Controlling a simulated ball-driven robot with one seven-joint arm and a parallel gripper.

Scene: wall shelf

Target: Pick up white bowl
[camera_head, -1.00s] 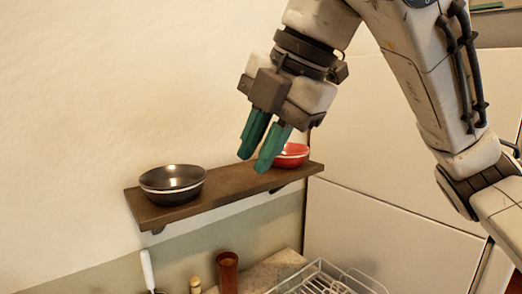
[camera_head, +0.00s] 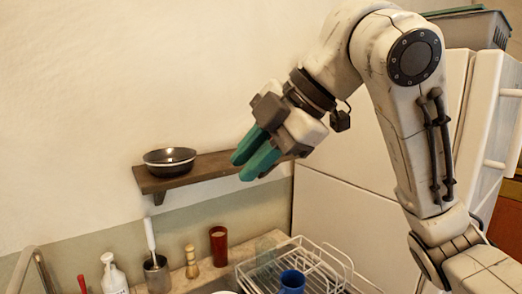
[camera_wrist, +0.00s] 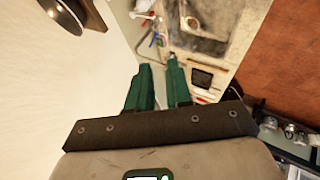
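My gripper (camera_head: 242,168) is in front of the wall shelf's right part, pointing down and left. Its two teal fingers are open with a narrow gap and nothing between them, as the wrist view (camera_wrist: 158,65) also shows. No bowl is plainly white. A dark bowl (camera_head: 169,161) with a pale line around its rim stands upright on the shelf, left of the gripper. Part of it shows at the top left of the wrist view (camera_wrist: 62,10). A sliver of something white (camera_head: 226,292) shows at the bottom edge of the head view; I cannot tell what it is.
The brown shelf (camera_head: 200,170) is fixed to the wall. A white fridge (camera_head: 475,130) stands right.

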